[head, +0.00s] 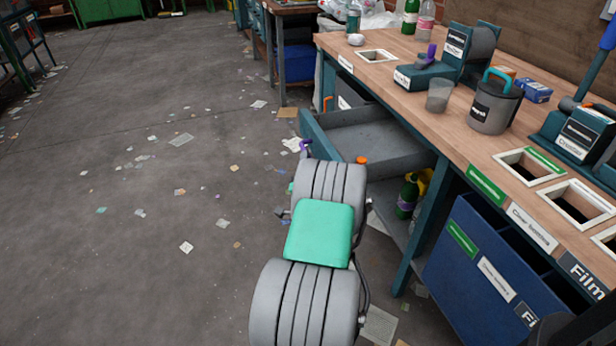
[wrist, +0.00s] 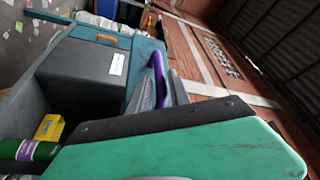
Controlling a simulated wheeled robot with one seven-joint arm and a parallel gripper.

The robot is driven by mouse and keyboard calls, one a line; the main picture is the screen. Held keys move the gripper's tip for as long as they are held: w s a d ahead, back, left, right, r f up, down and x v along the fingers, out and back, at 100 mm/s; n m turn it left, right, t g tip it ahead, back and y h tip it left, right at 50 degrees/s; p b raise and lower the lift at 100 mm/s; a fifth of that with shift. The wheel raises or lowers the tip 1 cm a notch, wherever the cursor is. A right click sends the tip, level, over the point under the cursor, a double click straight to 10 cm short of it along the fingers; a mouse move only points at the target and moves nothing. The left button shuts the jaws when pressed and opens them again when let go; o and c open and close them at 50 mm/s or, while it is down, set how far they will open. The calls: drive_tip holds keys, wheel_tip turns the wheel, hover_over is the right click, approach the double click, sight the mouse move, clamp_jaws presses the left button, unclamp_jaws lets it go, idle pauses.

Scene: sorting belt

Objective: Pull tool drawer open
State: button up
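The tool drawer (head: 375,140) is pulled out from under the workbench; its grey interior looks empty in the head view. Its teal front (head: 316,136) faces left, and the purple handle (head: 305,146) shows beside my arm. In the wrist view the purple handle (wrist: 158,80) lies between the grey fingers of my gripper (wrist: 162,92), which look closed around it. The drawer's teal front also shows there (wrist: 145,60). In the head view my arm hides the gripper.
A dark box (wrist: 88,68) with an orange handle is under the bench. A blue bin (head: 475,265) stands at right. Open floor with scattered scraps lies left.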

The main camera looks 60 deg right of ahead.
drive_tip(key=shift+b+v, duration=0.95)
drive_tip(key=shift+v, duration=1.55)
